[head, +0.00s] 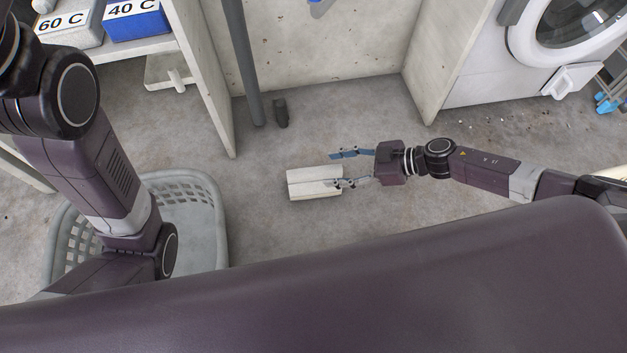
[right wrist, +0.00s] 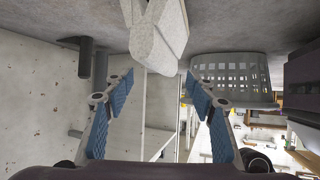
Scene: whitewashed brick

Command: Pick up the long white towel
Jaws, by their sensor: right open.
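The long white towel (head: 312,183) lies folded into a flat, narrow bundle on the concrete floor near the middle of the head view. In the right wrist view the towel (right wrist: 160,42) shows at the top centre, beyond the fingertips. My right gripper (head: 338,169) reaches in from the right, with its blue-padded fingers spread apart and nothing held. One fingertip overlaps the towel's right end in the head view; I cannot tell whether it touches. The other finger is past its far edge. My left arm comes down at the left, and its gripper is out of sight.
A grey laundry basket (head: 205,188) stands on the floor at the left, partly behind my left arm. Upright panels (head: 205,80) and a grey pipe (head: 243,65) stand behind. A washing machine (head: 520,55) is at the back right. Floor around the towel is clear.

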